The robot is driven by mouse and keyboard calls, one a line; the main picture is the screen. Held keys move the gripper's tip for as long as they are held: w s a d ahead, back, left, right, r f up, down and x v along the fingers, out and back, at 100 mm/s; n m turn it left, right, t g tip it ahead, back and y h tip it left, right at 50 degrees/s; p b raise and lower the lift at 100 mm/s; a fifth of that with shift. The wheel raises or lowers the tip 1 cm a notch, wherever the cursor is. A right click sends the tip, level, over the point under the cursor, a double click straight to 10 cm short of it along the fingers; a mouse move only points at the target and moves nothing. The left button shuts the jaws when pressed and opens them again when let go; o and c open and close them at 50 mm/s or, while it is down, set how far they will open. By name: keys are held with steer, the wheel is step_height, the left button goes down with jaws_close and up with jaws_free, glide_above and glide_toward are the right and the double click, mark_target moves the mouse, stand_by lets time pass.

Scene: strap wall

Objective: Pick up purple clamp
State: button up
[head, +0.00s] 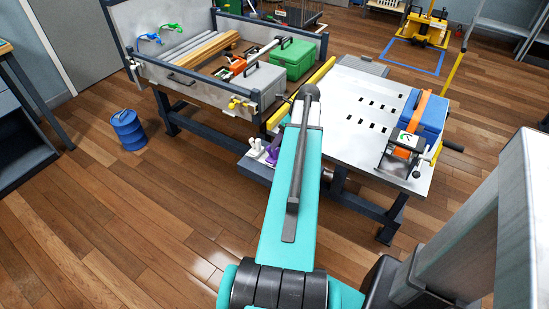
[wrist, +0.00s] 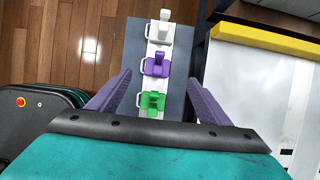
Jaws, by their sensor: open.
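The purple clamp (wrist: 156,66) sits on a white strip on a grey shelf (wrist: 130,35), between a white clamp (wrist: 160,28) and a green clamp (wrist: 152,101). My gripper (wrist: 160,77) is open, one finger to each side of the row in the wrist view, with the purple clamp between the fingertips in the picture. No contact shows, and the height above the clamp is hard to tell. In the head view the purple clamp (head: 271,155) shows just left of my teal arm. My gripper is hidden behind the arm there, and the green clamp is not visible.
The white slotted table (head: 345,105) stands right of the shelf, with a yellow bar (wrist: 270,38) along its edge. It carries a blue box (head: 425,115) with an orange strap. A grey bin bench (head: 190,80) stands behind. A blue drum (head: 127,130) stands on open floor at left.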

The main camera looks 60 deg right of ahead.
steer(key=shift+f, duration=0.1)
glide_toward(271, 153)
steer(key=x, duration=0.4)
steer(key=shift+w+d+f, duration=0.1)
steer(key=shift+d+f, duration=0.05)
steer(key=shift+f, duration=0.3)
steer(key=shift+w+f, duration=0.1)
steer(key=shift+x, duration=2.5)
steer(key=c, duration=1.1)
